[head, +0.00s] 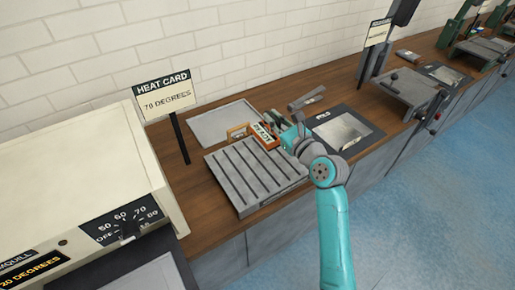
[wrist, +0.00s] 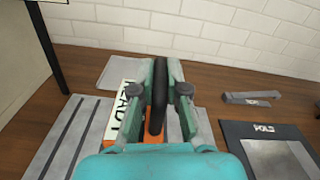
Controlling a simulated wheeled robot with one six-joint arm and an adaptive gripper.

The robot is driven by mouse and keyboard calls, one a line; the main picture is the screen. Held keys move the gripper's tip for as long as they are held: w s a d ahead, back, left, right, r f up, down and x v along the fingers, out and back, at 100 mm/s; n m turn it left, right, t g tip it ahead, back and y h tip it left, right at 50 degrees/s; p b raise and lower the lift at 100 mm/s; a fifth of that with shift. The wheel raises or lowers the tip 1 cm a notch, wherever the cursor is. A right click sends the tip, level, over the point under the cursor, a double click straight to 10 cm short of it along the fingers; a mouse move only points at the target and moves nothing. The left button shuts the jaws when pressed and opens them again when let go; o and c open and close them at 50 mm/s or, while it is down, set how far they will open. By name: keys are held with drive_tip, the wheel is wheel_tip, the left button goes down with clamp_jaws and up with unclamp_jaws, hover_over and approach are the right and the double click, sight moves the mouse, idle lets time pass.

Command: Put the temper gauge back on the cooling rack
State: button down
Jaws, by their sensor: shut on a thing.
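The temper gauge, an orange block with a white READY face (head: 265,135), is at the far right corner of the cooling rack, a grey slotted plate (head: 248,193). In the wrist view the gauge (wrist: 122,108) lies below and between my fingers, with an upright dark part between them. My gripper (wrist: 160,92) is shut on the gauge, and also shows in the head view (head: 283,130). The rack (wrist: 62,140) fills the lower left of the wrist view. My gripper hides part of the gauge, and I cannot tell whether its underside touches the rack.
A flat grey tray (head: 222,122) lies behind the rack. A HEAT CARD sign (head: 166,93) and a cream oven (head: 75,165) stand left. Bare wood separates them.

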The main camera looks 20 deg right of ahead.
wheel_tip(320, 180, down, 10)
drive_tip(key=shift+w+r, duration=0.1)
idle(0.4)
drive_tip(key=c, duration=1.2)
unclamp_jaws()
drive_tip(key=v, duration=1.2)
